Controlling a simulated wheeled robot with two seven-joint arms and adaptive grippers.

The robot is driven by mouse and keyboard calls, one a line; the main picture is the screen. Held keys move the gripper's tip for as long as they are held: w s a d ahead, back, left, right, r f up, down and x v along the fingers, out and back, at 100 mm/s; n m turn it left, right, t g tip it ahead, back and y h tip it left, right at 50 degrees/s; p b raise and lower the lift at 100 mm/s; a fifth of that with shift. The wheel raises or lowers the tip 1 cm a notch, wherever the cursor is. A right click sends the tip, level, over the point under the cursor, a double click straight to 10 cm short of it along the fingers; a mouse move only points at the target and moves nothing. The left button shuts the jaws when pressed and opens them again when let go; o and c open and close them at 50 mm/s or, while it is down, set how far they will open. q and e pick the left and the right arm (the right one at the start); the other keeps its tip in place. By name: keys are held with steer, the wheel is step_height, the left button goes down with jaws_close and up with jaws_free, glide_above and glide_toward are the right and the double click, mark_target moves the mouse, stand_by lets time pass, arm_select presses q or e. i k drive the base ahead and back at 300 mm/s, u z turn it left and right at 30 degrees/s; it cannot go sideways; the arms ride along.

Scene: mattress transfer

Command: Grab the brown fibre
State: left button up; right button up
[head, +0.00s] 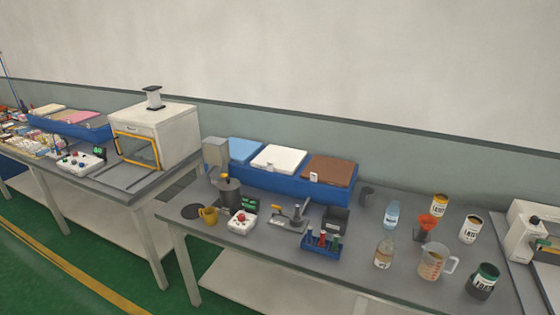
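The brown fibre (329,169) is a flat brown block in the right end of a long blue tray (262,182) at the back of the middle table. A white block (279,158) and a light blue block (243,149) lie to its left in the same tray. A small white tag or switch shows at the tray's front by the brown block. Neither of my grippers is in view, and nothing touches the brown fibre.
A white oven-like machine (165,135) stands on the left table. Green floor (100,250) is clear in front.

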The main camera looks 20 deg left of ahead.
mark_target(331, 170)
steer(key=u, duration=0.6)
steer(key=i, duration=1)
steer(key=u, duration=0.65)
